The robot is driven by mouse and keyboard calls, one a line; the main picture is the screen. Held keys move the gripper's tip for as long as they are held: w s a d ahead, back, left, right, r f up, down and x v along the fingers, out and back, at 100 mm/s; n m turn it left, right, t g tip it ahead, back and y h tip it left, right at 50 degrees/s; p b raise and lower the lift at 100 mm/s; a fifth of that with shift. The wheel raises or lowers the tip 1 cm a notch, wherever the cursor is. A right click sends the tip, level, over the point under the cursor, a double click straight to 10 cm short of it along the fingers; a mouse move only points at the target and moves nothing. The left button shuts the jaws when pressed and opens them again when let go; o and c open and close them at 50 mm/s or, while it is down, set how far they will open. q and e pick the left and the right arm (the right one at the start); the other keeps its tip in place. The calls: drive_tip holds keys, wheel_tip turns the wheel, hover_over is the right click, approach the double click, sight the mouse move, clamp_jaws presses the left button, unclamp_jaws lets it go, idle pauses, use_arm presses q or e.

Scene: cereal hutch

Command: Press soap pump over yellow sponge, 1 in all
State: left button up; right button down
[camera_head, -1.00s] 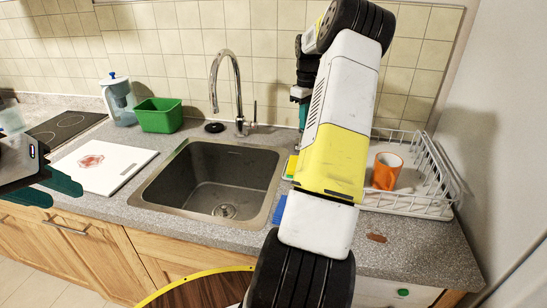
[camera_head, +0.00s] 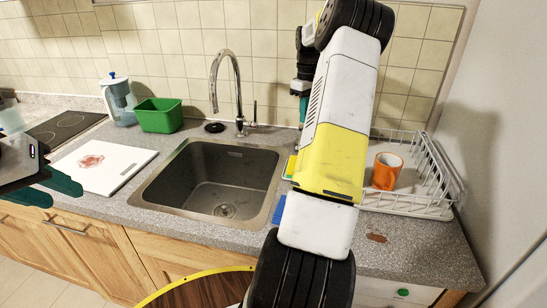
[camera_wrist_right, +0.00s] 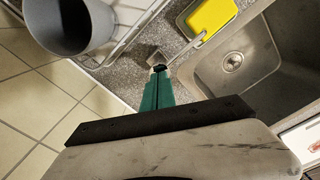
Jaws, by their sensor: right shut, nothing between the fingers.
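The yellow sponge (camera_wrist_right: 207,17), with a green edge, lies beside the sink in the right wrist view. In the head view only a yellow sliver of it (camera_head: 289,167) shows past my right arm. What seems to be the soap pump (camera_wrist_right: 153,56), with a grey body and dark top, stands just beyond my right fingertips; my arm hides it in the head view. My right gripper (camera_wrist_right: 158,78) is shut and empty, pointing at the pump; I cannot tell whether it touches. It also shows behind the arm (camera_head: 303,112). My left gripper (camera_head: 47,190) is open and empty at the left edge.
The sink (camera_head: 210,185) with its faucet (camera_head: 238,90) is left of my right arm. A white dish rack (camera_head: 430,180) holds an orange mug (camera_head: 387,172) on the right. A green bin (camera_head: 159,115) and a cutting board (camera_head: 105,167) are on the left. A blue item (camera_head: 279,209) lies near the counter's front.

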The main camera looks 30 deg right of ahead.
drive_tip(key=shift+r, duration=2.95)
drive_tip(key=s+a+r+t, duration=0.1)
drive_tip(key=s+a+r, duration=0.15)
drive_tip(key=a, duration=0.45)
drive_tip(key=s+a+r+t, duration=0.1)
drive_tip(key=s+a+r, duration=0.1)
drive_tip(key=a+r, duration=0.3)
drive_tip(key=s+a+r+t, duration=0.1)
drive_tip(key=s+a+r, duration=0.15)
drive_tip(key=a, duration=0.55)
drive_tip(key=s+a+f+m+t+y, duration=0.2)
drive_tip(key=s+a+f+m+t, duration=0.1)
drive_tip(key=s+a, duration=1.2)
drive_tip(key=s+f, duration=0.1)
drive_tip(key=s, duration=0.3)
drive_tip(key=shift+a+f, duration=0.15)
drive_tip(key=shift+a, duration=0.05)
